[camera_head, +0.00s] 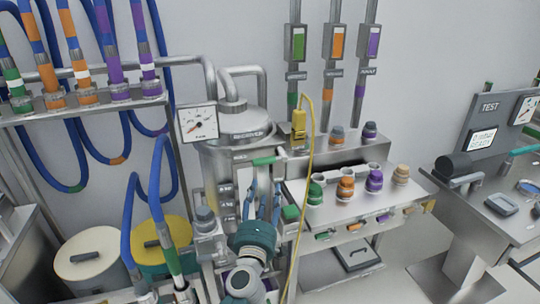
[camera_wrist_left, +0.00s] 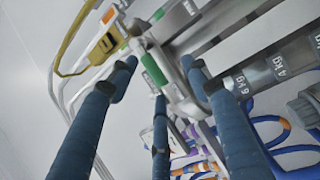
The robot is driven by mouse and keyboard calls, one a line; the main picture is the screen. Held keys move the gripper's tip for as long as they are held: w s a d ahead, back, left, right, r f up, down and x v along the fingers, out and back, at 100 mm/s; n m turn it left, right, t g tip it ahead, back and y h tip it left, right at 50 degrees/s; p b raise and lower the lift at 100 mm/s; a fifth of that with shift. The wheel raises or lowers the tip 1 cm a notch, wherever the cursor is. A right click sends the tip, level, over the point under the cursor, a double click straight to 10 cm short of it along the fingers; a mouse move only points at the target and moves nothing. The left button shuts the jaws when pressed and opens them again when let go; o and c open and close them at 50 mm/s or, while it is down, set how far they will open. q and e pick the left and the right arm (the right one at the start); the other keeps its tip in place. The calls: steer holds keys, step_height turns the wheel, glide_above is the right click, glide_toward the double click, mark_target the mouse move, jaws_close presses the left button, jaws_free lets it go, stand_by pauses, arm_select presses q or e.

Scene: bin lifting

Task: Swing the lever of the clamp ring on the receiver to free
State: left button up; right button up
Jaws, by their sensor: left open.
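The receiver (camera_head: 222,165) is a metal vessel with a domed lid, left of centre in the head view. A clamp ring runs below the lid, and its lever has a green handle (camera_head: 265,160) at the front right. In the left wrist view the green handle (camera_wrist_left: 153,70) shows between the fingertips. My left gripper (camera_head: 263,190) is below the handle in the head view, its blue fingers pointing up toward it. In the left wrist view the fingers (camera_wrist_left: 159,78) are spread and hold nothing. I cannot tell whether any touches the lever. My right gripper is not in view.
A yellow pendant (camera_head: 298,127) on a yellow cable hangs just right of the receiver. A metal bench (camera_head: 335,222) with coloured fittings stands right of my gripper. A gauge (camera_head: 198,123) is at the left. Blue hoses and lidded bins (camera_head: 90,260) fill the lower left.

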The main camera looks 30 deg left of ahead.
mark_target(263, 162)
arm_select(q)
steer(key=shift+n+y, duration=0.5)
steer(key=shift+n, duration=0.2)
steer(key=w+a+r, duration=0.1)
steer(key=w+a, duration=0.1)
steer(key=w, duration=0.1)
steer(key=w+a+r, duration=0.2)
steer(key=w, duration=0.1)
steer(key=w+a+r+p, duration=0.1)
steer(key=w+a+r, duration=0.1)
steer(key=shift+w, duration=0.4)
jaws_close()
